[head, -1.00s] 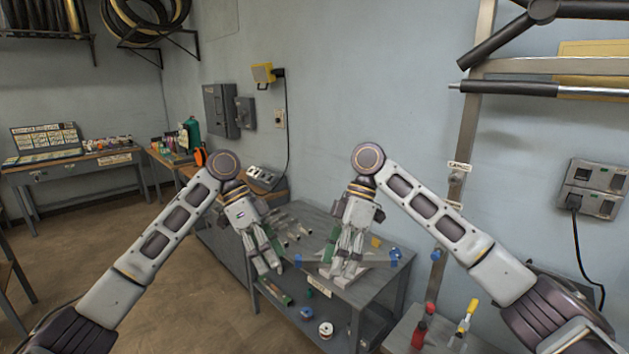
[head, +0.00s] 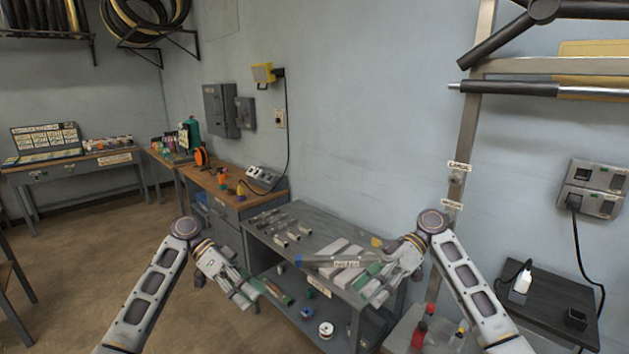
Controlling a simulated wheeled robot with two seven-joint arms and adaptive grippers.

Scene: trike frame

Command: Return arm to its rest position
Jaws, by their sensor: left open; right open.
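My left gripper (head: 262,296) is open and empty, in front of the left side of the grey metal cart. My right gripper (head: 366,298) is open, in front of the right side of the cart's top; I see nothing held in it. The two grippers are apart and point inward and down.
The grey cart (head: 268,226) carries several metal parts on top and spools (head: 326,330) on its lower shelf. A wooden bench (head: 222,188) stands behind it. Red bottles (head: 420,335) stand near my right forearm. A dark side table (head: 550,310) is at right.

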